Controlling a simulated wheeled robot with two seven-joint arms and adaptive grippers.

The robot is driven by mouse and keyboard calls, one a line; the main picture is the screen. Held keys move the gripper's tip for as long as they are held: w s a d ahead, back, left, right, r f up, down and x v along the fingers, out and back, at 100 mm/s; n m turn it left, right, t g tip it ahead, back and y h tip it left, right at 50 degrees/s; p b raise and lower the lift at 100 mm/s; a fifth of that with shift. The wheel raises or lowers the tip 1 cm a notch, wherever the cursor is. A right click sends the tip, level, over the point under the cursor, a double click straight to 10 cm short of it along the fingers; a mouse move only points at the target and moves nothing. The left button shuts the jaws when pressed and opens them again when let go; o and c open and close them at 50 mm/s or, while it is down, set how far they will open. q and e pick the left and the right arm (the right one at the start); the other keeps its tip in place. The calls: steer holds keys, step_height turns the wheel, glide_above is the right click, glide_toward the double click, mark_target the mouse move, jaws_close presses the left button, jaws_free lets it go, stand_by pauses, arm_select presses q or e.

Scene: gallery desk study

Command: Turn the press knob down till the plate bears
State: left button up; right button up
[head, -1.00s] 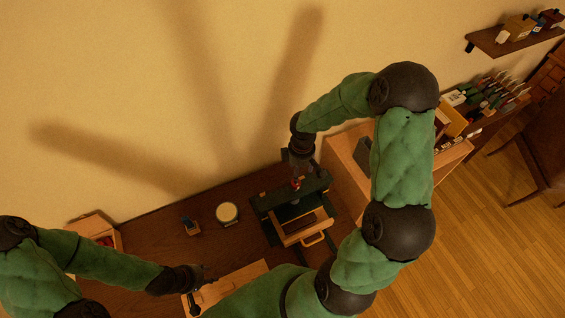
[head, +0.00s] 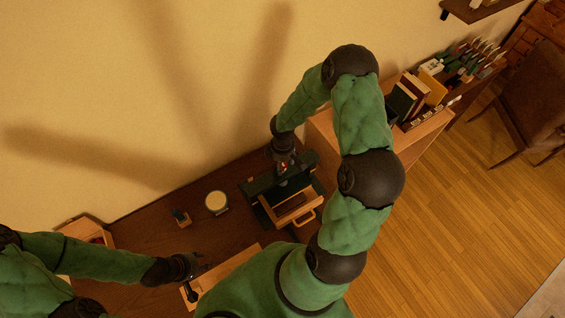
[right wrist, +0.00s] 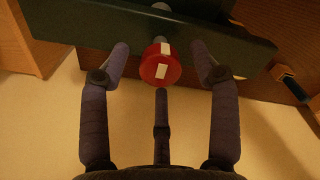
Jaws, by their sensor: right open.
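The press has a dark green crossbar (head: 262,184) and stands on the brown desk. Its red knob (right wrist: 160,66) with pale patches sits on a grey screw, close before the crossbar in the right wrist view. My right gripper (right wrist: 160,52) is open, with its fingers on either side of the knob and visible gaps between. In the head view my right gripper (head: 284,160) comes down over the knob and mostly hides it. The plate under the crossbar cannot be made out clearly. My left gripper (head: 198,266) hovers by a pale wooden board; its jaws are too small to read.
A wooden drawer or tray (head: 297,213) with a handle sits at the press front. A round pale-topped jar (head: 216,202) and a small dark holder (head: 181,218) stand left of it. A wooden shelf unit with books (head: 408,98) is close on the right.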

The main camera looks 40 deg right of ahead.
steer(key=shift+f, duration=0.15)
steer(key=c, duration=1.1)
steer(key=shift+c, duration=0.2)
